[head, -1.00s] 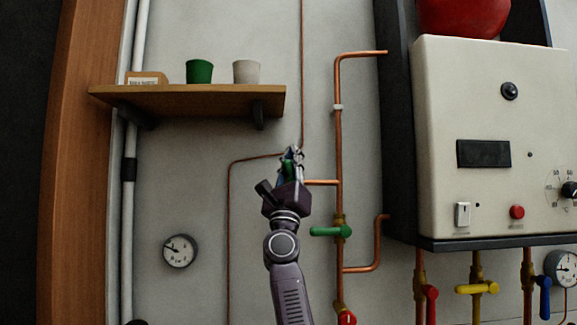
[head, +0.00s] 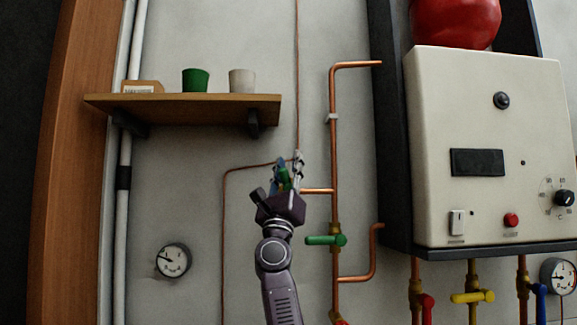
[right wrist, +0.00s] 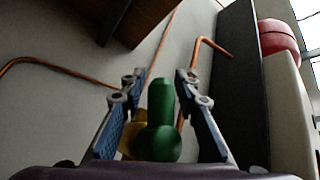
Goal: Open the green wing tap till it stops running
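The green wing tap (right wrist: 163,115) shows in the right wrist view between the two fingers, with brass-coloured metal behind it. Only a bit of its green (head: 284,180) shows in the head view; my gripper hides the rest. My right gripper (head: 287,168) is raised against the wall, left of the vertical copper pipe. Its fingers (right wrist: 157,90) stand open on both sides of the green handle, with gaps visible, clearest on the left. My left gripper is in neither view.
Another green-handled valve (head: 326,240) sits on the copper pipe (head: 335,150) just right of my arm. A shelf (head: 185,106) with cups is up left, and a gauge (head: 173,260) below it. The white boiler (head: 480,110) and its coloured taps are at the right.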

